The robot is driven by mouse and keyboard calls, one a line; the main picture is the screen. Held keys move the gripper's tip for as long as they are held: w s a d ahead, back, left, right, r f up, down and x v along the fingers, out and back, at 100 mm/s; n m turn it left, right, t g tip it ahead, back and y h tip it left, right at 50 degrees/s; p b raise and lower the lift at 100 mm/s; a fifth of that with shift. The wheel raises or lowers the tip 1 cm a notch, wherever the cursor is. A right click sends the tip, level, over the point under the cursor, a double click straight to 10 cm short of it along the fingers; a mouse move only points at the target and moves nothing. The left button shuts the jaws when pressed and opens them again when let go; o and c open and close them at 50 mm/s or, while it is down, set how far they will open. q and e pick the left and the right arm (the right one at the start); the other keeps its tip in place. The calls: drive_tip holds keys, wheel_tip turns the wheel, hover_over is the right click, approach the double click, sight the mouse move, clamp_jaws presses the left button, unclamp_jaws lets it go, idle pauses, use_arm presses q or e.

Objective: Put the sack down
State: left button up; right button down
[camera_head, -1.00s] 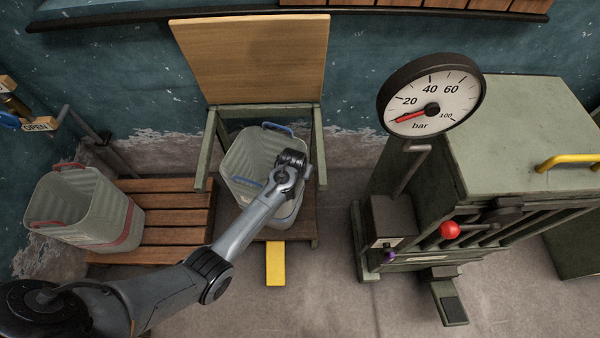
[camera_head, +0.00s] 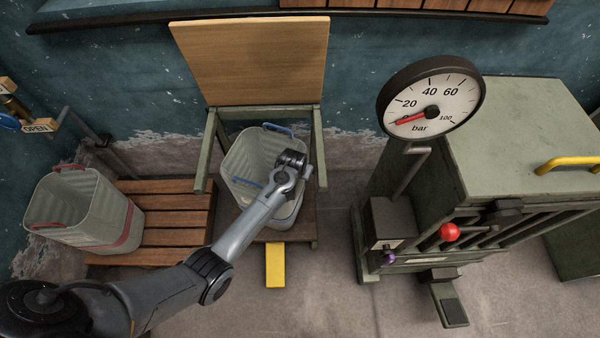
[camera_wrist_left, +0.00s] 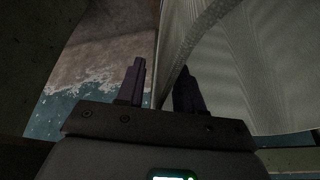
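A pale grey, open-topped sack (camera_head: 247,155) with blue handles stands in the green frame, upright, on its low base. My left arm reaches in from the left, and its wrist is over the sack's right front part. That wrist hides part of the sack, and the fingertips are hidden in the head view. In the left wrist view, the two fingers of my left gripper (camera_wrist_left: 161,82) stand apart. The pale ribbed wall of the sack (camera_wrist_left: 260,70) fills the right side, and its edge runs between the fingers. My right gripper is out of view.
A second pale sack with red handles (camera_head: 75,205) stands on a slatted wooden pallet (camera_head: 180,222) at left. A wooden board (camera_head: 255,60) rises behind the frame (camera_head: 318,145). A green machine (camera_head: 520,130) with a pressure gauge (camera_head: 432,100) stands right. A yellow pedal (camera_head: 275,265) sticks out in front.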

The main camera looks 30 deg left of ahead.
use_arm(q)
drive_tip(key=p+v, duration=0.5)
drive_tip(key=v, duration=0.6)
drive_tip(key=shift+s+r, duration=0.15)
drive_tip(key=shift+r, duration=0.15)
drive_tip(key=s+d+r+m, duration=0.2)
drive_tip(key=s+d+r, duration=0.1)
drive_tip(key=s, duration=1.1)
drive_tip(key=s+d+r+m+h, duration=0.1)
drive_tip(key=s+r, duration=0.4)
drive_tip(key=s, duration=0.9)
drive_tip(key=shift+d+m+g+h, duration=0.35)
drive_tip(key=shift+d+m, duration=0.35)
drive_tip(key=shift+d, duration=0.4)
drive_tip(key=shift+r+p, duration=0.15)
drive_tip(key=shift+p, duration=0.15)
wheel_tip(320, 180, up, 44)
drive_tip(key=p, duration=4.4)
wheel_tip(320, 180, down, 75)
drive_tip(key=b, duration=7.4)
drive_tip(key=shift+b, duration=0.35)
